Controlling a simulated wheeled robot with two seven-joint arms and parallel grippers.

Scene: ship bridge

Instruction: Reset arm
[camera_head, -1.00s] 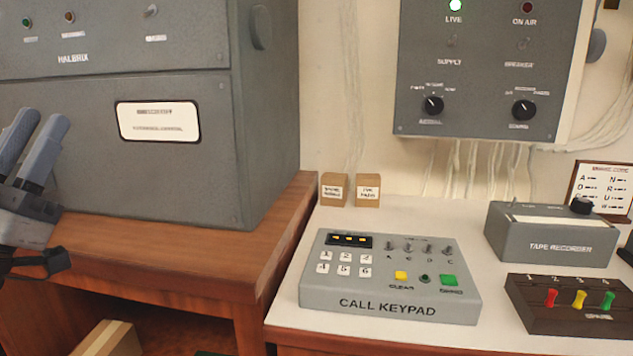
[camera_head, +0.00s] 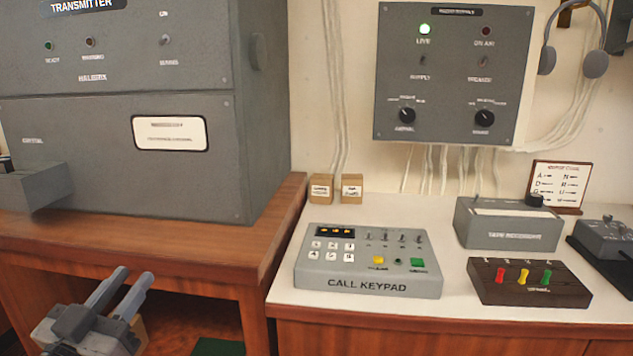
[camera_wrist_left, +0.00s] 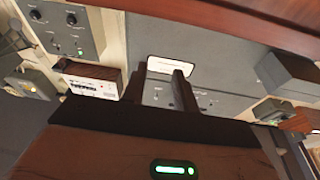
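My left gripper (camera_head: 134,275) is at the lower left of the head view, in front of the wooden desk (camera_head: 150,255) and below its top. Its two grey fingers point up and away, with a narrow empty gap between them. The fingers also show in the left wrist view (camera_wrist_left: 160,77), apart and with nothing between them. My right gripper is in neither view.
A grey transmitter cabinet (camera_head: 80,185) stands on the desk. The white counter on the right holds a call keypad (camera_head: 368,285), a tape recorder (camera_head: 507,232) and a dark switch box (camera_head: 500,293). A cardboard box is partly hidden behind my left gripper.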

